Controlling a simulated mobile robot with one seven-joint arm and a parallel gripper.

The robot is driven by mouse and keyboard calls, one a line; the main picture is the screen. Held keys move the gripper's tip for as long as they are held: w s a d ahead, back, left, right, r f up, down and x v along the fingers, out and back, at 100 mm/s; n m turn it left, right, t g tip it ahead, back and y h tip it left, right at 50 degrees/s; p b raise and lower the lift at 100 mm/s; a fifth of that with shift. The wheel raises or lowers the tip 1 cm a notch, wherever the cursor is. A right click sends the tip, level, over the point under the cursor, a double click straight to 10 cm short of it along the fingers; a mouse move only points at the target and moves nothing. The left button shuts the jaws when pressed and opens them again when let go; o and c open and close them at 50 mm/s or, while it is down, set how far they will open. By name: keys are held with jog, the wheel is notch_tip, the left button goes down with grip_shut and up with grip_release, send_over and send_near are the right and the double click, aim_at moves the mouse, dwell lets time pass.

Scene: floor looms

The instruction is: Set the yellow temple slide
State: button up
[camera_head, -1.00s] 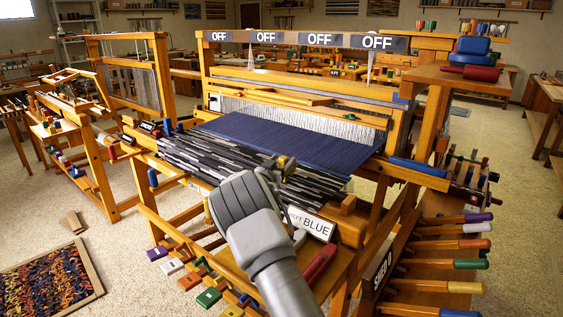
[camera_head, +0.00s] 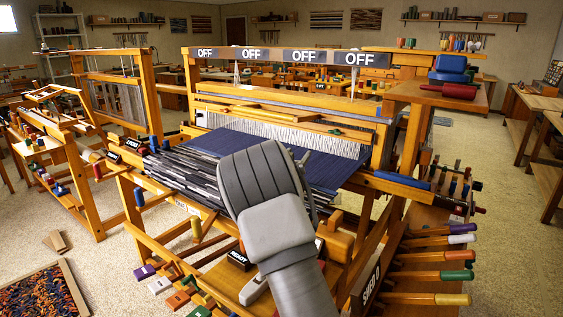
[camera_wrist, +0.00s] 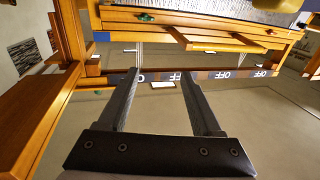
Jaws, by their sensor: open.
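My gripper (camera_wrist: 160,78) is open and empty in the wrist view, its two dark fingers well apart. In the head view the grey wrist (camera_head: 275,215) covers the middle of the cloth's front edge, and the fingers are mostly hidden. I cannot single out the temple slide for sure. A yellow peg-like piece (camera_head: 196,228) shows at the loom's front, left of my wrist. A blurred pale yellow thing (camera_wrist: 287,4) is cut off at the top right of the wrist view. The dark blue cloth (camera_head: 222,142) lies on the loom (camera_head: 190,95) behind my wrist.
A shelf (camera_head: 430,92) holding blue and red pieces stands at the right. Coloured handles (camera_head: 440,275) stick out below it beside a SHED sign (camera_head: 372,285). A READY sign (camera_head: 238,258) sits left of my arm. Open floor (camera_head: 505,190) lies to the right.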

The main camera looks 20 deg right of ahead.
jog(key=shift+s+d+r, duration=0.6)
jog(key=shift+s+d, duration=0.05)
jog(key=shift+d, duration=0.2)
jog(key=shift+r, duration=0.1)
jog(key=s+a+r+n+g+y+p, duration=0.1)
jog(key=s+a+r+y+p, duration=0.1)
jog(key=s+a+r+y, duration=0.45)
jog(key=s+a+r+n+g+y+p, duration=0.1)
jog(key=s+a+r+n+p, duration=0.2)
jog(key=s, duration=0.6)
jog(key=s+a+r+g+y+p, duration=0.2)
jog(key=s+a+r+y, duration=0.15)
jog(key=s+a, duration=0.3)
jog(key=s+a+f+n+g+p, duration=0.1)
jog(key=s+g+p, duration=0.1)
jog(key=s, duration=1.1)
jog(key=s+a+f+n+g+p, duration=0.1)
jog(key=s+f+n+g+p, duration=0.1)
jog(key=s, duration=1.2)
jog(key=shift+a+g, duration=0.15)
jog(key=shift+g, duration=0.25)
jog(key=shift+f, duration=0.1)
